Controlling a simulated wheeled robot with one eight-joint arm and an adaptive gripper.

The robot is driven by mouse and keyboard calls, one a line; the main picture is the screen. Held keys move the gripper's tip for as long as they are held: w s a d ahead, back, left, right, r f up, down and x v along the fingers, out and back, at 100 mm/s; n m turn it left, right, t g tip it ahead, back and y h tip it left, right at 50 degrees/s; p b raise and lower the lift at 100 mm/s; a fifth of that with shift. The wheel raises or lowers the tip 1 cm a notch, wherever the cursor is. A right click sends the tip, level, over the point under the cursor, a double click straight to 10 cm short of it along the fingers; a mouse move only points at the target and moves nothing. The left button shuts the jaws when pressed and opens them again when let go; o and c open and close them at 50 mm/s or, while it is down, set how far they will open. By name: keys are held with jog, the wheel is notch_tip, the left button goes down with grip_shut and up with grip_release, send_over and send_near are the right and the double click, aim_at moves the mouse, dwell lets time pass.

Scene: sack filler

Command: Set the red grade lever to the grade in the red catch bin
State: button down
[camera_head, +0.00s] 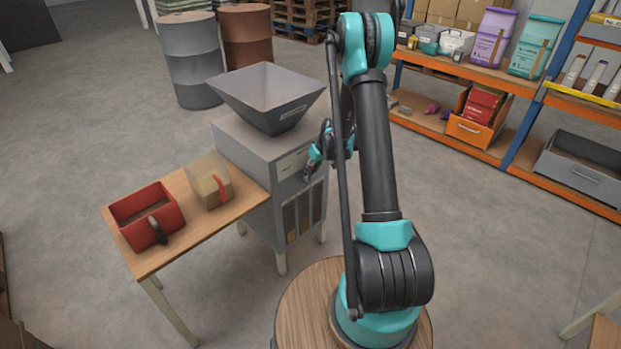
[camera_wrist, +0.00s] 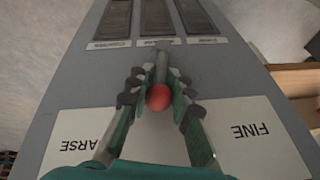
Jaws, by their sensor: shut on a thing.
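The red grade lever has a round red knob (camera_wrist: 159,97) and a grey shaft that points at the middle of three dark slots. My gripper (camera_wrist: 160,80) has one finger on each side of the lever and is shut on it. In the head view my gripper (camera_head: 311,168) is at the front panel of the grey sack filler (camera_head: 262,150), and the lever is hidden there. The red catch bin (camera_head: 122,212) stands on the wooden table at left. A dark curved piece is at its near side. The grade of its contents is too small to tell.
A white label (camera_wrist: 250,130) reads FINE at right; one partly hidden at left (camera_wrist: 75,145) shows ARSE. A tan block with a red band (camera_head: 211,186) sits on the table (camera_head: 150,262). Drums (camera_head: 190,60) stand behind; shelves (camera_head: 520,85) are at right. Floor between is clear.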

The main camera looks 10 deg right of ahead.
jog(key=shift+w+d+f+m+g+y, duration=0.2)
jog(key=shift+w+d+g+y, duration=0.15)
jog(key=shift+g+y, duration=0.35)
jog(key=shift+w+d+f+m+g+y, duration=0.25)
jog(key=shift+d+g+y, duration=0.15)
jog(key=shift+y, duration=0.5)
jog(key=shift+w+d+f+m+g+y, duration=0.25)
jog(key=shift+d+g+y, duration=0.25)
jog(key=shift+y, duration=0.3)
jog(key=c, duration=1.4)
grip_release()
jog(key=shift+o, duration=0.2)
jog(key=v, duration=1.2)
